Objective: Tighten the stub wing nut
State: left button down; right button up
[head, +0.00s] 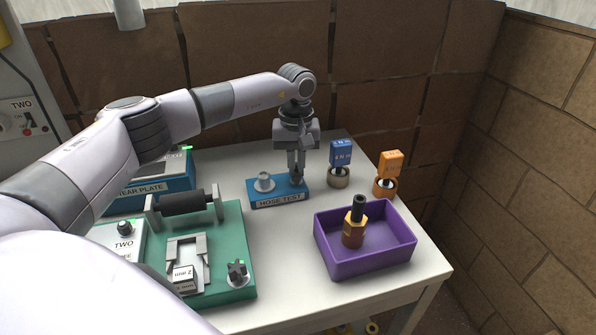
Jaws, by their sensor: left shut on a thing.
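The blue block (262,202) labelled HOSE TEST stands on the white table towards the back. A grey round stub (264,183) rises from its left part. My left gripper (297,178) points straight down over the block's right end. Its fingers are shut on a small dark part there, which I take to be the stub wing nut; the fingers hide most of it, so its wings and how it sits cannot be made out. My right gripper is not in view.
A purple tray (372,267) holds a brass fitting (354,228) with a black top. Blue (341,152) and orange (391,163) tagged tools stand behind it. A green fixture (236,232) with a black roller (182,203) and dark knob (238,270) is at left. Bare table lies between fixture and tray.

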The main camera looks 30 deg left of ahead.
aim_at(296, 169)
pick_arm(q)
jog(key=m, duration=0.3)
jog(key=shift+m, duration=0.3)
jog(key=c, duration=1.3)
grip_release()
jog(key=shift+r, duration=0.1)
jog(key=shift+r+p, duration=1.35)
jog(key=shift+r, duration=0.6)
